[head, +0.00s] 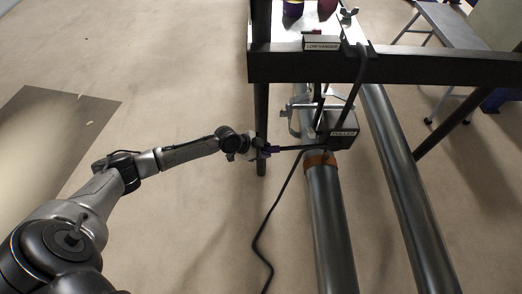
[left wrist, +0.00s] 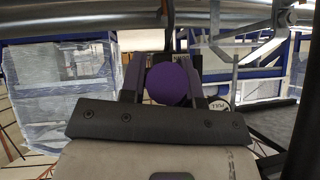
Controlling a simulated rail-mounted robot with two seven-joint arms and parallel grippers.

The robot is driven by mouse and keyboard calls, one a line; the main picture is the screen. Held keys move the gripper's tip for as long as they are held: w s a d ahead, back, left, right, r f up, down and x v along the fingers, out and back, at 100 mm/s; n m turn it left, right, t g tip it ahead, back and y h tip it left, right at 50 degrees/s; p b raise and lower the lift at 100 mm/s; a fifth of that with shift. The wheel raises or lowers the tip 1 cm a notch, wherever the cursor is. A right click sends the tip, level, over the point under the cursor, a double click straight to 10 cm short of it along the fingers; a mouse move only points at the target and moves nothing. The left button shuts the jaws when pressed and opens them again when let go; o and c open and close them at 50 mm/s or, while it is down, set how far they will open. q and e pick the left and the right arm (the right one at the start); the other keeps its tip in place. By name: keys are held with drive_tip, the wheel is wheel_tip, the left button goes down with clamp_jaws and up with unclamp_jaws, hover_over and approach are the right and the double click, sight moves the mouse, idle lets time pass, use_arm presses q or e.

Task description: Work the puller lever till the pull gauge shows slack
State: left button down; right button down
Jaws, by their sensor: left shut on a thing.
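The puller (head: 340,133) is a dark labelled box on the pipe rack, above the pipe with the orange band. Its thin dark lever (head: 295,148) reaches out to the left. My left gripper (head: 264,150) is at the lever's outer end. In the left wrist view the gripper (left wrist: 165,85) is shut on the lever's round purple knob (left wrist: 168,84), which sits between the two purple fingers. A pale round dial marked PULL (left wrist: 219,105) shows just right of the fingers, partly hidden; its reading is not legible. My right gripper is not in view.
A black frame beam (head: 400,68) with a sign reading LOW HANGER (head: 321,44) crosses above the puller. A black post (head: 261,110) stands close to my left gripper. Two grey pipes run toward me, one banded (head: 330,220), one plain (head: 405,190). A black cable (head: 258,240) hangs down.

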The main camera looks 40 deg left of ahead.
use_arm(q)
drive_tip(key=c, duration=0.8)
unclamp_jaws()
drive_tip(key=shift+c, duration=0.2)
drive_tip(key=shift+s+a+r, duration=0.25)
drive_tip(key=shift+s+r, duration=0.1)
drive_tip(key=shift+r, duration=0.05)
drive_tip(key=p+v, duration=0.4)
drive_tip(key=v, duration=0.8)
drive_tip(key=shift+s+a, duration=0.2)
drive_tip(key=shift+s, duration=0.05)
drive_tip(key=shift+r, duration=0.15)
